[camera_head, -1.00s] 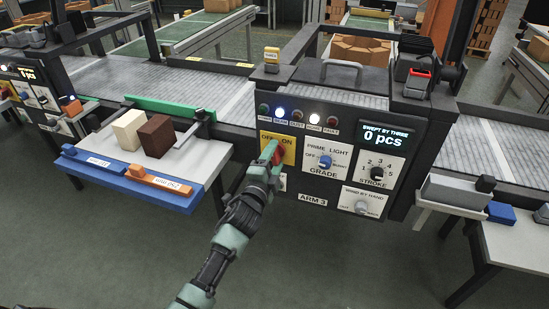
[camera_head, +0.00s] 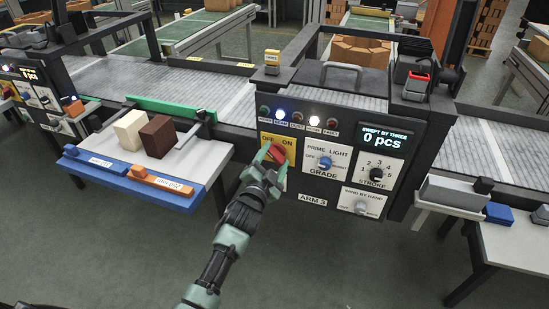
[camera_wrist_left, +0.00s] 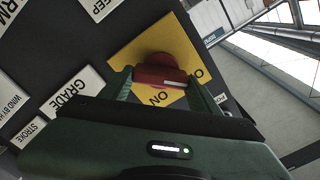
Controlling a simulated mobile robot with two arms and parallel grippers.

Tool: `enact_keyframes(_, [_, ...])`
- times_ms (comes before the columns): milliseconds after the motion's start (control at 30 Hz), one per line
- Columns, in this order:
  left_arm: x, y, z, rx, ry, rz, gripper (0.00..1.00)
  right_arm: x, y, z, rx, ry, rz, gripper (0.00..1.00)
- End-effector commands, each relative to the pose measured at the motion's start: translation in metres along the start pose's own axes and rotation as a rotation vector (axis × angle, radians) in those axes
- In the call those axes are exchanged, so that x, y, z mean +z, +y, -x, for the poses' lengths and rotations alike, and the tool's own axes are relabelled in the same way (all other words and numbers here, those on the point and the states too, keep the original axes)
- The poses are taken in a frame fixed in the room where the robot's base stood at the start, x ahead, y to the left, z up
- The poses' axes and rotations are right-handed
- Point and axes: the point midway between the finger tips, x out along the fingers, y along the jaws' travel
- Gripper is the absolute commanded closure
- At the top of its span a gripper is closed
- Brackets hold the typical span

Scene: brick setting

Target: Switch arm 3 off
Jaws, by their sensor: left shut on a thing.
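The red switch knob (camera_head: 278,153) sits on a yellow plate (camera_head: 265,139) marked OFF on the left and ON on the right, on the dark panel (camera_head: 304,180) labelled ARM 3. My left gripper (camera_head: 268,156) is at the plate, shut on the knob. In the left wrist view the red knob (camera_wrist_left: 160,74) lies between the two green fingers (camera_wrist_left: 161,92), with the word ON just below it. A white mark shows on the knob; I cannot tell which word it points to. My right gripper is not in view.
On the panel are a blue GRADE knob (camera_head: 325,162), a STROKE dial (camera_head: 376,174), a lower knob (camera_head: 361,207) and a display (camera_head: 384,138) reading 0 pcs. Two lamps are lit. A side table (camera_head: 200,160) with cream and brown blocks stands left. Clear floor lies in front.

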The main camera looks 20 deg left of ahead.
Motion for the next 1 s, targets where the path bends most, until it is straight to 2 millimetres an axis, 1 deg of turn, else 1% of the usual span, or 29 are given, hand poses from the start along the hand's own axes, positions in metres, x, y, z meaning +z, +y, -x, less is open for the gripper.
enact_keyframes(400, [0.002,0.002,0.001,0.003,-0.004,0.013,0.79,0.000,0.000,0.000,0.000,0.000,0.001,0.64])
enact_keyframes(433, [0.002,0.002,0.001,0.003,-0.004,0.013,0.33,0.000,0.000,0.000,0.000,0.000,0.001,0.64])
enact_keyframes(500, [0.002,0.002,0.001,0.003,-0.003,0.013,0.16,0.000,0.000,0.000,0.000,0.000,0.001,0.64])
enact_keyframes(833, [0.001,0.001,0.002,0.001,-0.001,0.009,0.16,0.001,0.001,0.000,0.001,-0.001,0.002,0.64])
enact_keyframes(933, [0.001,0.001,0.010,0.001,-0.001,0.009,0.16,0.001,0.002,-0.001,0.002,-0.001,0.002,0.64])
enact_keyframes(1000, [0.002,0.002,0.020,0.002,-0.002,0.009,0.16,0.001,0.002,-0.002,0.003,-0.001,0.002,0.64])
